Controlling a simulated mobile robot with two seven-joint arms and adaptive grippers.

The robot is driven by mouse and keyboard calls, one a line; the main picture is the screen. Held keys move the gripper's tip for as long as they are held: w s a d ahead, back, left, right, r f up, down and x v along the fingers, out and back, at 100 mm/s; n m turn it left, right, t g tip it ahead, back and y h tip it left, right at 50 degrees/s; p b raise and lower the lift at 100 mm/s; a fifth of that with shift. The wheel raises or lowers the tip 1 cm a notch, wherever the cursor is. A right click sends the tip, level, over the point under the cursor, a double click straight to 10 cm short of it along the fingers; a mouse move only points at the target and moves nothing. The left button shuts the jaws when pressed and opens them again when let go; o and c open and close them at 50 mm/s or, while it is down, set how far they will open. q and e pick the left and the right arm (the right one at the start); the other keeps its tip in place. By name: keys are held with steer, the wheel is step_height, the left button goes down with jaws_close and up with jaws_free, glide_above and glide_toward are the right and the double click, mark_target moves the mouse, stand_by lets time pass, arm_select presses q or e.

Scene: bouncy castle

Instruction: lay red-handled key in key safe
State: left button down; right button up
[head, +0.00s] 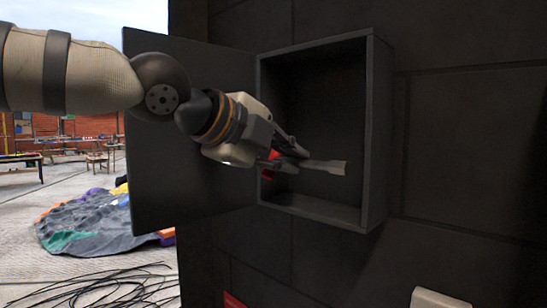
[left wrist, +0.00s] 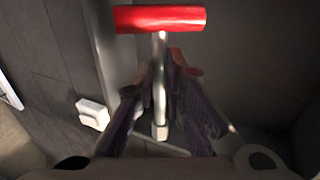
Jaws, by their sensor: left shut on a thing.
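The key safe (head: 376,140) is an open dark box on the black wall, with its door (head: 150,120) swung out to the left. My left gripper (head: 301,159) reaches into the front of the box from the left, shut on the red-handled key. The key's pale metal shaft (head: 328,167) points right across the opening, above the safe's floor. In the left wrist view, the red crossbar handle (left wrist: 160,19) lies beyond the fingertips (left wrist: 163,75), and the shaft runs down between the fingers. In the head view the fingers hide most of the handle. My right gripper is out of view.
A white box (head: 440,299) is on the wall below right of the safe. Black cables (head: 110,287) and a collapsed colourful inflatable (head: 95,222) lie on the paving at left. The safe's interior looks otherwise empty.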

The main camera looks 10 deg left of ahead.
arm_select(q)
steer(key=shift+r+x, duration=0.15)
steer(key=shift+x, duration=1.05)
steer(key=shift+r+x, duration=0.1)
steer(key=shift+x, duration=1.1)
steer(key=shift+f, duration=0.95)
steer(key=c, duration=1.6)
jaws_free()
steer(key=v, duration=1.2)
steer(key=shift+f, duration=0.1)
